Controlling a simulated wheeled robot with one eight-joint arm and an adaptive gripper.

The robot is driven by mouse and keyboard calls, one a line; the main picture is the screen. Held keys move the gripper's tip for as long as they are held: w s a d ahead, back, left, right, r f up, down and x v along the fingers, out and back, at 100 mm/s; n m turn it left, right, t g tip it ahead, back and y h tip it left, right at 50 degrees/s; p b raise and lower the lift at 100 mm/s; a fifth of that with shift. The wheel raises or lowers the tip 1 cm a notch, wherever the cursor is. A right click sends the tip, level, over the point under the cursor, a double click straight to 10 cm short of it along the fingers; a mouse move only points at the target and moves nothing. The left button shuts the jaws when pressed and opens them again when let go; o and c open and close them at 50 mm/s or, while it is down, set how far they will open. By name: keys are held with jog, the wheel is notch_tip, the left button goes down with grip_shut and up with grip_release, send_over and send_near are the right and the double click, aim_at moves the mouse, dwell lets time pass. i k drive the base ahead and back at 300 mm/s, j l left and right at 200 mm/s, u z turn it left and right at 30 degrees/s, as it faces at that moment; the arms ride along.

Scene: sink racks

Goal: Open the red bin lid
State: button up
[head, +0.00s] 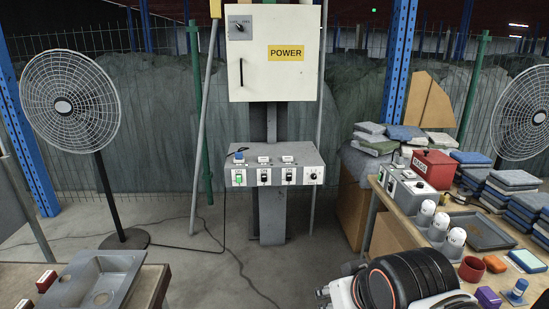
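A red bin (433,168) with a white label on its front stands on the wooden table at the right in the head view. Its top looks flat and covered, so its lid appears closed. Grey cloths behind it and a grey control box in front of it stand close by. My arm, black and white, shows at the bottom right, in front of the table and well apart from the bin. I cannot make out my gripper's fingers in this view.
A grey control box (405,190), white canisters (425,214), a dark tray (480,231), a red cup (471,269) and stacked blue-grey cloths (515,181) crowd the table. A power cabinet (273,53) stands in the middle, with a fan (70,100) to its left. The central floor is mostly clear.

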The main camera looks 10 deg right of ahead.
aim_at(433, 157)
jog(key=i+z, duration=0.35)
jog(key=i, duration=0.25)
jog(key=i+z, duration=0.35)
jog(key=i, duration=0.2)
jog(key=i+j+z, duration=0.35)
jog(key=i, duration=0.2)
jog(key=l, duration=0.05)
